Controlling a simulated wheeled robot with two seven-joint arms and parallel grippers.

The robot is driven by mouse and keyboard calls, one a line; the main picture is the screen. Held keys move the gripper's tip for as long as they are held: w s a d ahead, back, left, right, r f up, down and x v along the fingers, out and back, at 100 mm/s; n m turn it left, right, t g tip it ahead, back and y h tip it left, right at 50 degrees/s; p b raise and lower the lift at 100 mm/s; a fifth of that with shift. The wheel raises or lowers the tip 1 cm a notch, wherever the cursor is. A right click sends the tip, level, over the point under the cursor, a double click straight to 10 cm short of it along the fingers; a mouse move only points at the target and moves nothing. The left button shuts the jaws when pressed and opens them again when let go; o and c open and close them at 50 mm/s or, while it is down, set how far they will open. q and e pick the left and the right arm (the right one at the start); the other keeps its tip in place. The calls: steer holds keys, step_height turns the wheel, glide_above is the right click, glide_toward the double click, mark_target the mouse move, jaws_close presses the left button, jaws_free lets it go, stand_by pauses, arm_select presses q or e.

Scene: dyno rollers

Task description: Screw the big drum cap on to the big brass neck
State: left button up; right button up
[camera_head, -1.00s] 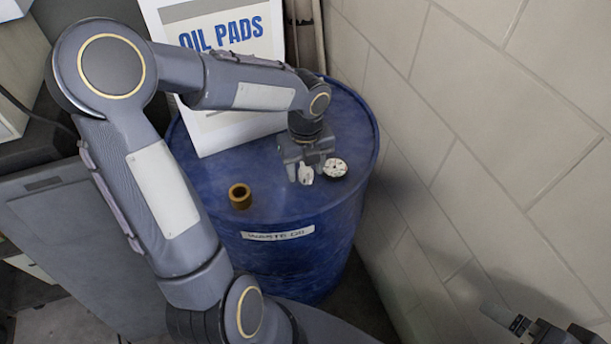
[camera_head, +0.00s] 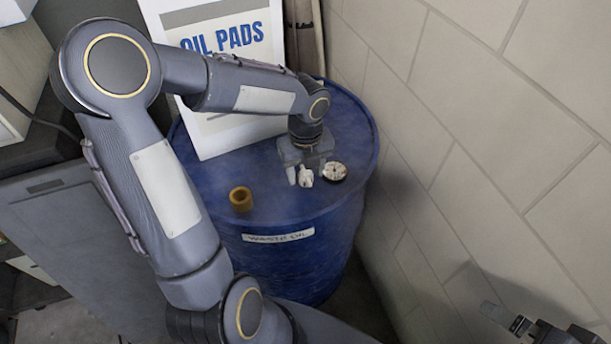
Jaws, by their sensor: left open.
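The brass neck (camera_head: 241,199) is a short, hollow, upright ring on the left part of the blue drum's top (camera_head: 268,187). A pale round piece with dark marks (camera_head: 335,171) lies flat at the right of the drum top. A small white piece (camera_head: 305,177) stands just left of it; I cannot tell which of the two is the big drum cap. My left gripper (camera_head: 306,173) points down over the drum top. It is open, its fingers on either side of the small white piece, right of the neck. My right gripper (camera_head: 503,316) is at the lower right, partly cut off.
A pale block wall (camera_head: 470,130) rises close on the right. A grey cabinet (camera_head: 75,240) stands at the left. The front of the drum top is clear.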

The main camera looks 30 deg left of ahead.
mark_target(306, 172)
arm_select(q)
steer(key=c, duration=0.9)
step_height(306, 172, up, 6)
steer(key=p, duration=0.6)
steer(key=shift+c, duration=0.2)
arm_select(e)
step_height(306, 172, up, 6)
steer(key=shift+s, duration=0.1)
